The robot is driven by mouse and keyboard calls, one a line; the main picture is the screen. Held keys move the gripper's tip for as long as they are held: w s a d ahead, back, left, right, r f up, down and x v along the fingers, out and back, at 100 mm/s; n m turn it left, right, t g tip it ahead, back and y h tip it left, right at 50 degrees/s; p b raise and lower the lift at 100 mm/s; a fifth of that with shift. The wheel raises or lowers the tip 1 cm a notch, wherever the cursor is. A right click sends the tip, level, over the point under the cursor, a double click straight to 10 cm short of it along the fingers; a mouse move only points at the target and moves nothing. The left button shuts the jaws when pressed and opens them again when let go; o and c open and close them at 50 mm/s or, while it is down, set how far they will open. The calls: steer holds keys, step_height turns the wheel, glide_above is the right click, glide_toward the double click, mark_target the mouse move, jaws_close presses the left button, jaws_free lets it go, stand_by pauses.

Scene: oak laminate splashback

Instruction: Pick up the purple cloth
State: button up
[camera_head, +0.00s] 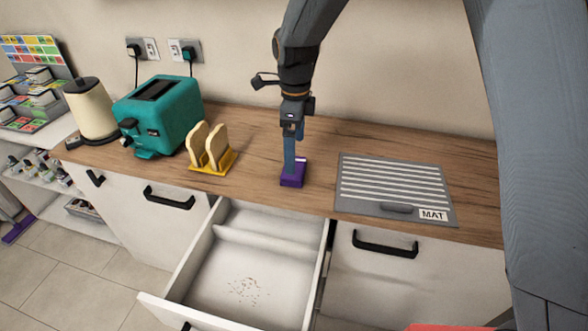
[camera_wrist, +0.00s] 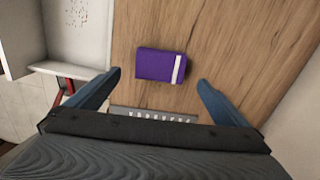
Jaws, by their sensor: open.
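The purple cloth (camera_head: 292,179) is a small folded block on the wooden counter, left of the grey mat and behind the open drawer. In the wrist view the cloth (camera_wrist: 154,65) lies flat, with a white stripe near its right end. My gripper (camera_head: 292,166) comes down from above, at the cloth in the head view. In the wrist view my gripper (camera_wrist: 158,78) has its two blue fingers wide apart, with nothing between them. The cloth lies ahead of the fingertips there. I cannot tell whether a finger touches it.
A grey mat (camera_head: 395,187) lies right of the cloth. A yellow toast rack (camera_head: 227,160) with bread, a teal toaster (camera_head: 160,115) and a cream kettle (camera_head: 91,108) stand to the left. An open drawer (camera_head: 232,270) with dark crumbs juts out below the counter (camera_head: 325,150).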

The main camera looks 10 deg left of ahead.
steer(key=shift+a+f+p, duration=0.2)
steer(key=shift+f+p, duration=0.9)
steer(key=shift+f, duration=1.8)
steer(key=shift+c, duration=0.3)
steer(key=c, duration=1.1)
